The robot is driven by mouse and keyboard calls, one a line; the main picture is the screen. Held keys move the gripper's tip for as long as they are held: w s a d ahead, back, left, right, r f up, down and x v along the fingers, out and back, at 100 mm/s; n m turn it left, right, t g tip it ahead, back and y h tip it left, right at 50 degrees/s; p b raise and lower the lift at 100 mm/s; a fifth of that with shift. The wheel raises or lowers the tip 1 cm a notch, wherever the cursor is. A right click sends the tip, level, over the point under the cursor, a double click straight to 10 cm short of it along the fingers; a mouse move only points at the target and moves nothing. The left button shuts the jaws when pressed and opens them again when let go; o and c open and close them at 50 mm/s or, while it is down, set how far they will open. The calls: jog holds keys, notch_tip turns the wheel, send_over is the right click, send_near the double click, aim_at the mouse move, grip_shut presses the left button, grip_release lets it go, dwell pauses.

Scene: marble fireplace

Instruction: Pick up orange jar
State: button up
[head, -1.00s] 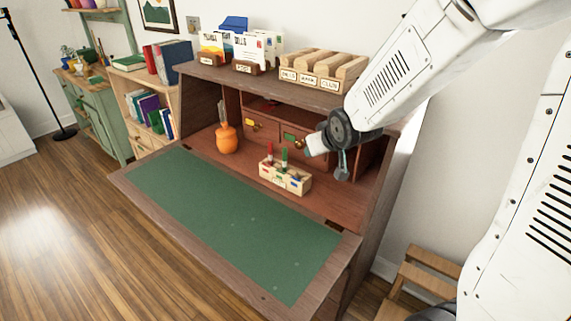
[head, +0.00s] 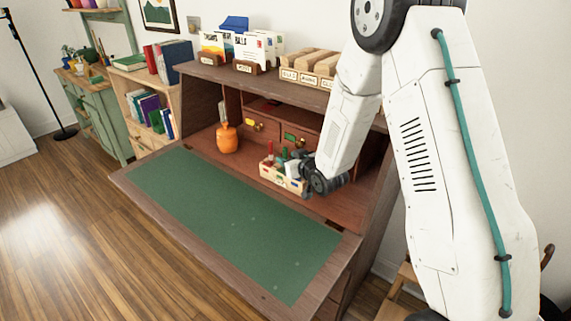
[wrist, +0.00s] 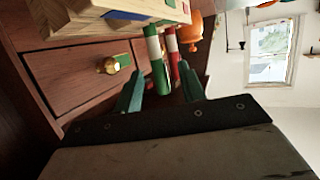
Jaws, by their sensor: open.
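The orange jar (head: 227,140) stands at the back left of the desk, with something upright rising from its top. It also shows in the wrist view (wrist: 190,30), beyond the markers. My gripper (wrist: 158,84) is open. In the wrist view its two teal fingers lie to either side of a green-and-white marker (wrist: 156,62) and a red-and-white one (wrist: 173,50), apparently without gripping them. In the head view my arm's end is at the right of the small wooden box (head: 276,176), right of the jar and well apart from it. The fingertips are hard to make out there.
The small wooden box with markers stands between my gripper and the jar. Drawers with knobs (wrist: 106,64) line the desk's back. The green desk mat (head: 230,215) is clear. Card holders and wooden blocks (head: 310,66) stand on the top shelf.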

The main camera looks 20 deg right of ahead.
aim_at(286, 156)
jog(key=x, duration=0.3)
jog(key=shift+w, duration=0.15)
grip_shut()
jog(key=shift+r, duration=0.1)
